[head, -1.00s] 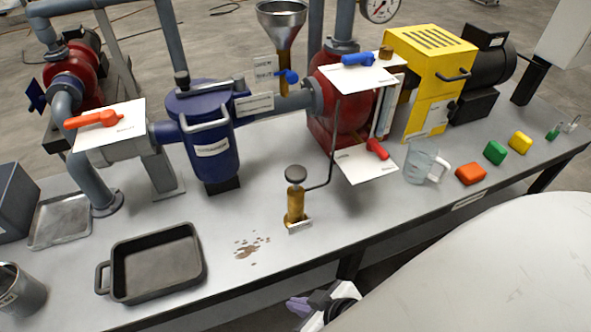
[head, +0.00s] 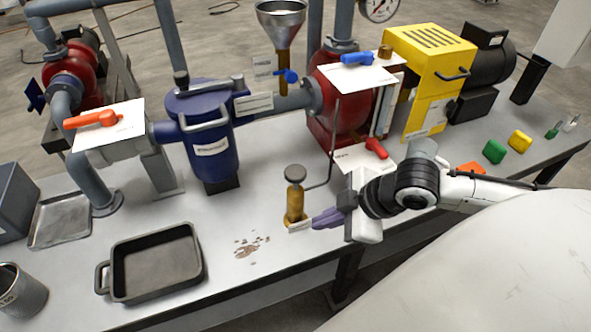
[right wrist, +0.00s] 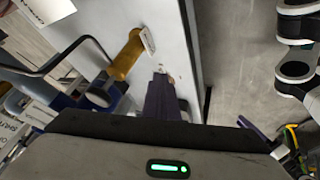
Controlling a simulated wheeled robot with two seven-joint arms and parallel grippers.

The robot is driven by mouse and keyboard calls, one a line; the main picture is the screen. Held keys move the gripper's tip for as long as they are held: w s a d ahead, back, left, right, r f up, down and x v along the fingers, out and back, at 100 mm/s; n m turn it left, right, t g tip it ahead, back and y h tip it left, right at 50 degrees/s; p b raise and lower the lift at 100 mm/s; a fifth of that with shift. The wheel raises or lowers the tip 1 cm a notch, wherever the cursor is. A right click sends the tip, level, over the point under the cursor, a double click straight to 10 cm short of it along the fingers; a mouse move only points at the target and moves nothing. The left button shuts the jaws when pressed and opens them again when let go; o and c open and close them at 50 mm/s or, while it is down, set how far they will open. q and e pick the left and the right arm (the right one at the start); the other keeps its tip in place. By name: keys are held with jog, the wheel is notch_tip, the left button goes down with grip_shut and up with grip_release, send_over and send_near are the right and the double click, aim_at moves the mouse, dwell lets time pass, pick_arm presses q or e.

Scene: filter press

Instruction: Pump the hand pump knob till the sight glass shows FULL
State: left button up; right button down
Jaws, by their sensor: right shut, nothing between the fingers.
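The hand pump has a brass body (head: 295,205) and a dark grey round knob (head: 295,172), standing upright near the bench's front edge. Its brass body also shows in the right wrist view (right wrist: 127,55). My right gripper (head: 328,218) is shut and empty, its purple fingers low beside the pump's right side, below knob height and apart from the knob. The shut fingers also show in the right wrist view (right wrist: 161,100). The sight glass (head: 386,108) is a narrow upright panel beside the red housing; its level cannot be read. My left gripper is not in view.
A thin pipe rises from the pump to the red housing (head: 335,120). A red-handled valve plate (head: 350,158) stands behind my right wrist. A black tray (head: 155,262) and brown spill (head: 250,245) lie left. My arm partly hides the measuring jug and orange block (head: 470,168).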

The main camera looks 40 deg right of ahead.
jog(key=w+d+r+n, duration=0.3)
jog(key=w+r, duration=0.4)
jog(key=r, duration=0.2)
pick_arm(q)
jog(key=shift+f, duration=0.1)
pick_arm(e)
notch_tip(320, 180, up, 8)
jog(key=n+t+y, duration=0.1)
jog(key=t, duration=0.1)
send_over(301, 173)
jog(key=shift+f, duration=0.1)
